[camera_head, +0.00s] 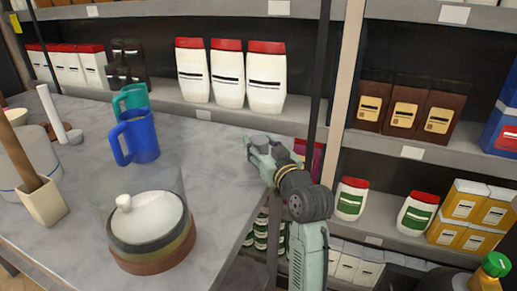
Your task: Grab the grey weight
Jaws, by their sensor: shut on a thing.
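My gripper (254,149) is over the right edge of the grey table, pointing left and away from the camera. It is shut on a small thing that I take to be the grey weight. The fingers and the grey background hide its shape, so I cannot tell its outline or whether it touches the tabletop. No other grey weight stands out clearly on the table.
A glass vessel with a white-knobbed lid (150,218) stands at the front of the table (215,165). A blue mug (140,137) and a teal mug (131,98) stand behind it. Stocked shelves (420,155) line the back and right. The table between vessel and gripper is clear.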

